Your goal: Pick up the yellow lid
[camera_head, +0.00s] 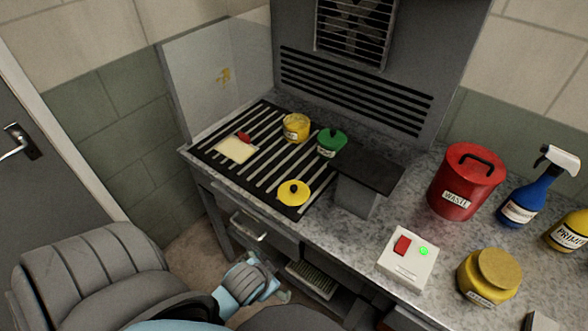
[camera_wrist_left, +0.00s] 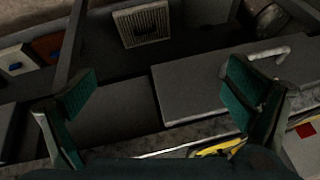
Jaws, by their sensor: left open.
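The yellow lid (camera_head: 293,193) is a round disc with a black knob. It lies flat on the front part of the black slatted grate (camera_head: 262,178). In the head view my left gripper (camera_head: 266,283) is low in front of the bench, apart from the lid. In the left wrist view my left gripper (camera_wrist_left: 160,84) is open, its green-padded fingers wide apart with nothing between them. A yellow curved edge (camera_wrist_left: 216,148), which looks like the lid, shows at the bottom there, partly hidden by a finger and the gripper body. My right gripper is not in view.
An open yellow pot (camera_head: 296,128), a green-lidded pot (camera_head: 331,142) and a red-handled cream piece (camera_head: 235,150) are on the grate. A dark raised block (camera_head: 367,170) stands right of the lid. A drawer handle (camera_head: 249,226) sticks out below. A red waste bin (camera_head: 467,182) stands further right.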

